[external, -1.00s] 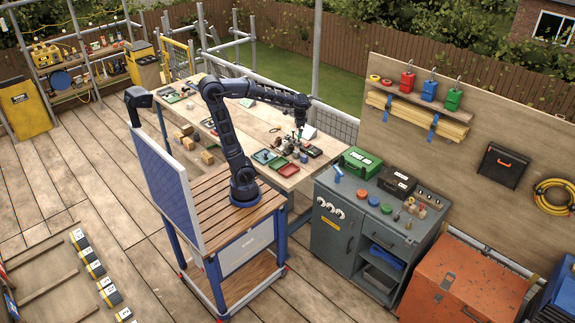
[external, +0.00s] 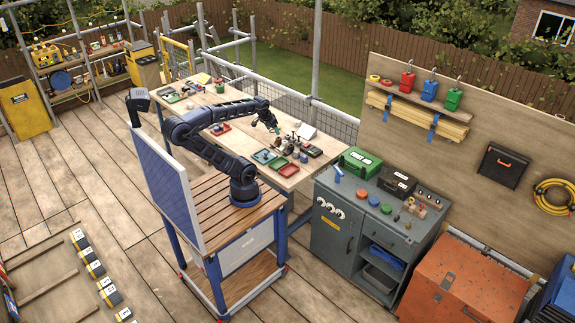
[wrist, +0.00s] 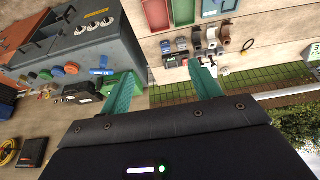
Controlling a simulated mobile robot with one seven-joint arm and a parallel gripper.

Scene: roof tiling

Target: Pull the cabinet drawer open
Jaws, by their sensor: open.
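The grey cabinet (external: 333,240) stands right of the workbench. Its drawer front (external: 391,238) is at the upper right, above an open shelf, and looks shut; fine detail is too small to tell. The cabinet also shows at upper left in the wrist view (wrist: 128,45), with dials on its face. My gripper (external: 273,124) is above the workbench, well left of the cabinet and apart from it. In the wrist view its two teal fingers (wrist: 161,88) are spread with nothing between them.
The workbench (external: 240,125) holds red and green trays and several small tools below my gripper. A green case (external: 359,162) and a black case (external: 397,183) stand on the cabinet top. An orange chest (external: 460,285) is right of the cabinet.

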